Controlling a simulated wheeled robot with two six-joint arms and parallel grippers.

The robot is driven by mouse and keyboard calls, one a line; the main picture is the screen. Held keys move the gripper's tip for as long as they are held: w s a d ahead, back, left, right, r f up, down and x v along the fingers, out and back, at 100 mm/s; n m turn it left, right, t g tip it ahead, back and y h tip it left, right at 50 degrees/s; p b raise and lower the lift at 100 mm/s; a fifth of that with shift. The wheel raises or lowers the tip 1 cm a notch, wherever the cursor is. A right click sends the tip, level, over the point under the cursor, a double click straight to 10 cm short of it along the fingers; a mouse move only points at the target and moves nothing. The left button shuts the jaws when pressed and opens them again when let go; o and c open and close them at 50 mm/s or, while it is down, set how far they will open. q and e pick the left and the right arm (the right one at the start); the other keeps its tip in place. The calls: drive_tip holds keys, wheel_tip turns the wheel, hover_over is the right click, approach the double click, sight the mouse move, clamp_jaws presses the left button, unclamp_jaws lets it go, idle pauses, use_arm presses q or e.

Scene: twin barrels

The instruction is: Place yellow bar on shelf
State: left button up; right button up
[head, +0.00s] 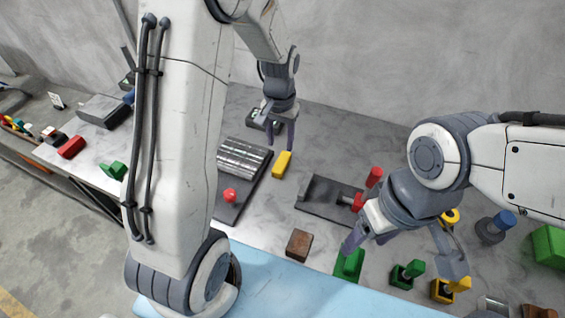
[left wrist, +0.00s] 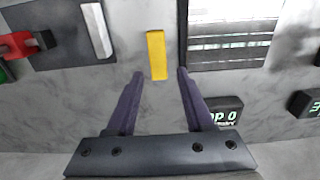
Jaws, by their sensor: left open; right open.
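The yellow bar (head: 282,164) lies on the grey worktop, just right of a dark tray with a ribbed metal cylinder. My left gripper (head: 281,146) is open and empty, pointing down just above and behind the bar. In the left wrist view the yellow bar (left wrist: 156,55) lies ahead of the open fingertips (left wrist: 160,72), lined up with the gap between them and not gripped. My right gripper (head: 369,243) is open above the front of the worktop, near a green block (head: 348,265). I cannot make out a shelf in these views.
The ribbed cylinder (head: 243,158) and a red knob (head: 230,195) are on the tray left of the bar. A black plate (head: 323,193) with a red handle (head: 374,177) lies to the right. A brown block (head: 299,243) sits near the front. Several coloured pieces stand at right.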

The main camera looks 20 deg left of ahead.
sight(282, 161)
use_arm(q)
drive_tip(key=f, duration=0.4)
drive_tip(key=f+p, duration=0.1)
drive_tip(key=f, duration=0.3)
drive_tip(key=shift+s+d+f, duration=0.1)
drive_tip(key=shift+d+f, duration=0.1)
clamp_jaws()
drive_tip(key=shift+r, duration=0.1)
idle(1.1)
